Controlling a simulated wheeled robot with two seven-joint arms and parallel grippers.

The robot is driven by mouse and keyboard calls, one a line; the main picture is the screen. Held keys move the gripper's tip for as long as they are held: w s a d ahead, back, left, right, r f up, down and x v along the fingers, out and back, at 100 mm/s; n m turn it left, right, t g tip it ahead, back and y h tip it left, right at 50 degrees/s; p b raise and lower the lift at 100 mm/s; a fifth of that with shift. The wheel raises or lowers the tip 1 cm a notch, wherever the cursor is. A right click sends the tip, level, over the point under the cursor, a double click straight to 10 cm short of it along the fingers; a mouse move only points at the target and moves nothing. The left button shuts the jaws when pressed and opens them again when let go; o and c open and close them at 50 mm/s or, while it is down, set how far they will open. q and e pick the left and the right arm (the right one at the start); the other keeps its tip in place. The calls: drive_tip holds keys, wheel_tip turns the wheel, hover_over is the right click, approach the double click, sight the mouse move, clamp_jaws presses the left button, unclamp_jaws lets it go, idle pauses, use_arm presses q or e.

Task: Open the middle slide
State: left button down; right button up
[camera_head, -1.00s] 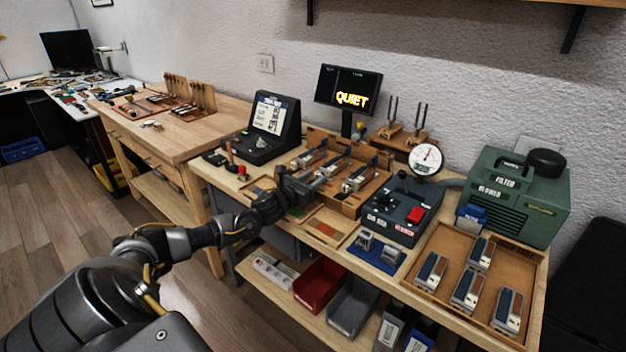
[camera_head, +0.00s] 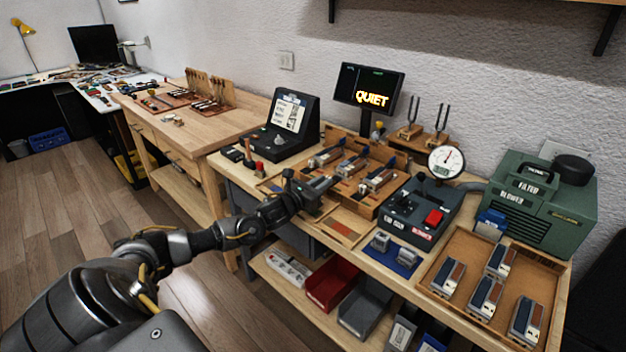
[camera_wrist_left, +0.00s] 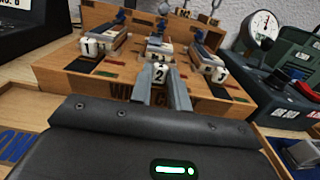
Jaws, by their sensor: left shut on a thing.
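A wooden rack (camera_head: 368,207) holds three slides side by side; in the left wrist view its front wall (camera_wrist_left: 80,83) shows dark lettering, partly hidden by my gripper. The middle slide (camera_head: 353,166) has a white end block marked 2 (camera_wrist_left: 160,73). The slides marked 1 (camera_wrist_left: 91,48) and 3 (camera_wrist_left: 217,73) stand to its left and right. My left gripper (camera_head: 328,184) is at the rack's front edge. In the left wrist view its fingers (camera_wrist_left: 177,92) reach the front of the block marked 2 and are shut on the middle slide. The exact contact is partly hidden. My right gripper is not in view.
A dark control box with a red button (camera_head: 433,217) and a round gauge (camera_head: 446,161) stand right of the rack. A black console (camera_head: 285,127) stands to its left. A tray of several blocks (camera_head: 445,252) and a green blower (camera_head: 540,205) are farther right.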

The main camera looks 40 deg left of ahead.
use_arm(q)
drive_tip(key=shift+w, duration=0.1)
drive_tip(key=c, duration=1.3)
unclamp_jaws()
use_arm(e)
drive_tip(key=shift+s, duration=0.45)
use_arm(q)
drive_tip(key=shift+s, duration=0.2)
